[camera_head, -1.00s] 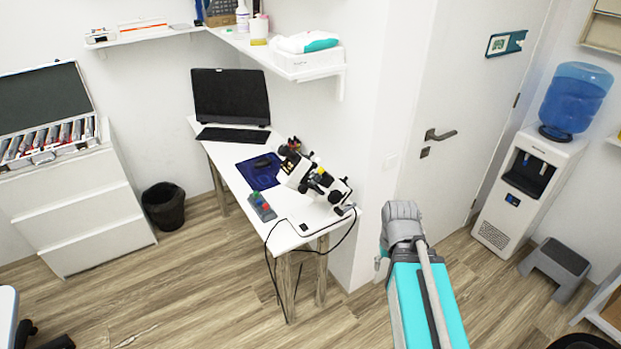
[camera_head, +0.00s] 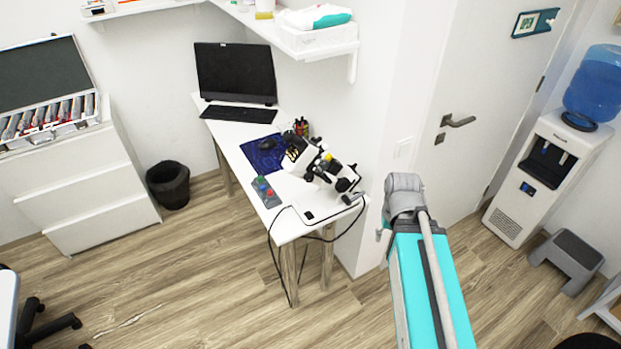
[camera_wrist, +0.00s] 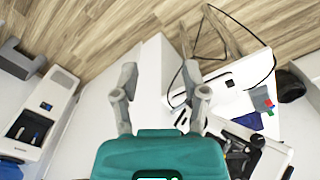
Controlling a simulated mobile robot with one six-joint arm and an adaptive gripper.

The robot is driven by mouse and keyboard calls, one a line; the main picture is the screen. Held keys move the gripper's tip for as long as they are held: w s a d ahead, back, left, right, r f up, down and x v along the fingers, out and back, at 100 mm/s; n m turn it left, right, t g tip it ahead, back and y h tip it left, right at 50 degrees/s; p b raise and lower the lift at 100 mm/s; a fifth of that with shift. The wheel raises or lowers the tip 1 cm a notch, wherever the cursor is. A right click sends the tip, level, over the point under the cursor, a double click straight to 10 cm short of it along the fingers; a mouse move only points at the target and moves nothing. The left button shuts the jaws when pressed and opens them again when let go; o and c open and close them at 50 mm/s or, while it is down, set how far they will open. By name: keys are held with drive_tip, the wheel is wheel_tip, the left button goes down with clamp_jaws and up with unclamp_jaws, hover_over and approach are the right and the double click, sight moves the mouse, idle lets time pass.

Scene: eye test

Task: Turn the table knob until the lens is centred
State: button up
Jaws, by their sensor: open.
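A white and black microscope (camera_head: 338,173) stands on the near end of a white desk, and it also shows in the wrist view (camera_wrist: 242,141). Several dark knob-like parts are on it, but they are too small to tell which is the table knob. The lens and its centring cannot be made out. My gripper (camera_wrist: 160,70) is open and empty in the wrist view, its two grey fingers apart over the wall and floor area beside the desk. It touches nothing that I can see. In the head view only my arm shows, right of the desk.
The desk (camera_head: 226,133) also bears a monitor (camera_head: 235,73), a keyboard (camera_head: 239,113), a blue mat (camera_head: 262,160) and a button box (camera_head: 266,191). Cables hang at its near end. A bin (camera_head: 169,186), water dispenser (camera_head: 540,175) and step stool (camera_head: 567,261) stand around. Floor before the desk is clear.

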drive_tip(key=shift+o, duration=1.3)
drive_tip(key=shift+w+f+h+b, duration=0.3)
drive_tip(key=shift+f+b, duration=0.15)
drive_tip(key=n+t+h+b, duration=0.3)
drive_tip(key=n+t+b, duration=1.25)
drive_tip(key=b, duration=0.25)
approach(309, 180)
drive_tip(key=s, duration=0.3)
drive_tip(key=shift+a+f+m+t, duration=0.1)
drive_tip(key=shift+a+m+t, duration=0.05)
drive_tip(key=shift+m+t, duration=0.3)
drive_tip(key=shift+w, duration=0.15)
drive_tip(key=b+x, duration=0.1)
drive_tip(key=x, duration=1.2)
drive_tip(key=shift+w+f+b, duration=0.1)
drive_tip(key=shift+w+b, duration=0.2)
drive_tip(key=shift+b, duration=0.05)
